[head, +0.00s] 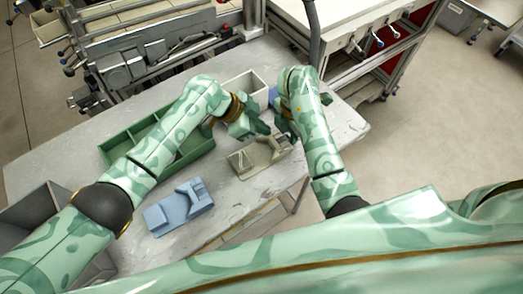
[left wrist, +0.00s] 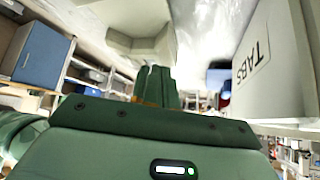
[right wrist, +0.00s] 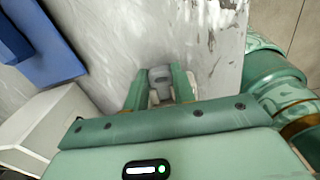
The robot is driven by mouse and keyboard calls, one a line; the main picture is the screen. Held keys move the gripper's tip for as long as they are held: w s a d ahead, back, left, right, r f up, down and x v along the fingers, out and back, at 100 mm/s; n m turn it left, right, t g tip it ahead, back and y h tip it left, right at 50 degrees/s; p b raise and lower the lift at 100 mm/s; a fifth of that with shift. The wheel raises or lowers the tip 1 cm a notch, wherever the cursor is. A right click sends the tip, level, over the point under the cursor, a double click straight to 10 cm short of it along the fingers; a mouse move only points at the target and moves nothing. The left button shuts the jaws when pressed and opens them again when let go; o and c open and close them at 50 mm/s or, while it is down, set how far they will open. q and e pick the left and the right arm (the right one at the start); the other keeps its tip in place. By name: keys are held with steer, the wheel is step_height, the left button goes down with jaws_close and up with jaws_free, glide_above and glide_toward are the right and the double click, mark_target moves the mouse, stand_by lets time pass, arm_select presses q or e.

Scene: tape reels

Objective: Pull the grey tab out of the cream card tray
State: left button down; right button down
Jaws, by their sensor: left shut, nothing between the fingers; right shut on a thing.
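The cream card tray (head: 243,164) sits on the table near its front edge. Part of it also shows at the top of the left wrist view (left wrist: 118,42). My right gripper (head: 285,138) is at the tray's right end. In the right wrist view, its fingers (right wrist: 160,88) are shut on a small grey tab (right wrist: 160,75). I cannot tell whether the tab still touches the tray. My left gripper (head: 264,130) is shut and empty, just behind the tray; its fingertips are together in the left wrist view (left wrist: 155,80).
A white box (head: 238,84) labelled TABS (left wrist: 262,55) stands behind the grippers, with a blue object (head: 273,95) beside it. A green compartment tray (head: 190,150) and a blue tray (head: 178,210) lie to the left. A grey bin (head: 35,215) is at far left.

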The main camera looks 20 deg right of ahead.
arm_select(q)
steer(key=shift+f, duration=0.85)
steer(key=shift+s+a+f, duration=0.15)
steer(key=shift+a+f, duration=0.05)
steer(key=shift+f, duration=0.1)
arm_select(e)
steer(key=shift+r, duration=2.7)
arm_select(q)
steer(key=shift+r, duration=0.1)
steer(key=shift+d+r, duration=0.2)
steer(key=shift+r, duration=3.55)
steer(key=shift+w, duration=0.2)
steer(key=v, duration=1.2)
